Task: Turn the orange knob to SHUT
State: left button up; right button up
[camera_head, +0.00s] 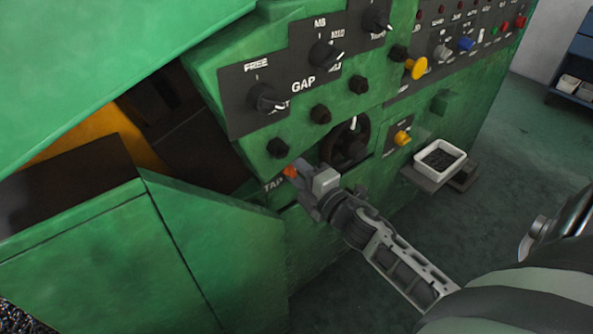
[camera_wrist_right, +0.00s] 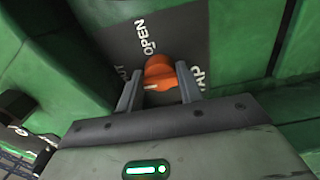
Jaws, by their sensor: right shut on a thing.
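The orange knob (camera_head: 290,172) sits low on the green machine's front, by a dark plate lettered TAP. My right gripper (camera_head: 300,180) reaches it from the lower right. In the right wrist view, the orange knob (camera_wrist_right: 160,68) is between the two grey fingers of my right gripper (camera_wrist_right: 160,82), which are shut on its sides. A short pale mark shows on the knob's near side. On the plate (camera_wrist_right: 190,38), OPEN is above the knob, a partly hidden label ending in UT is to the left, and TAP is to the right. My left gripper is out of view.
A black GAP panel (camera_head: 285,85) with several black knobs is above. A dark handwheel (camera_head: 346,142) is right of the orange knob. A yellow knob (camera_head: 402,138) and a white tray (camera_head: 440,160) are farther right. Open floor (camera_head: 520,145) lies at right.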

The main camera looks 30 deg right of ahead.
dwell(0.4)
jog(key=o, duration=1)
jog(key=s+d+b, duration=0.1)
jog(key=s+b, duration=0.1)
jog(key=s, duration=1.4)
jog(key=s+a+f+m+g+y, duration=0.1)
jog(key=a+f+m+g, duration=0.2)
jog(key=a+f+m, duration=0.2)
jog(key=s+a+f+m+g+y, duration=0.1)
jog(key=a+f+m+g, duration=0.3)
jog(key=a+m, duration=0.7)
notch_tip(320, 180, down, 2)
jog(key=shift+a+f, duration=0.2)
jog(key=shift+a, duration=0.35)
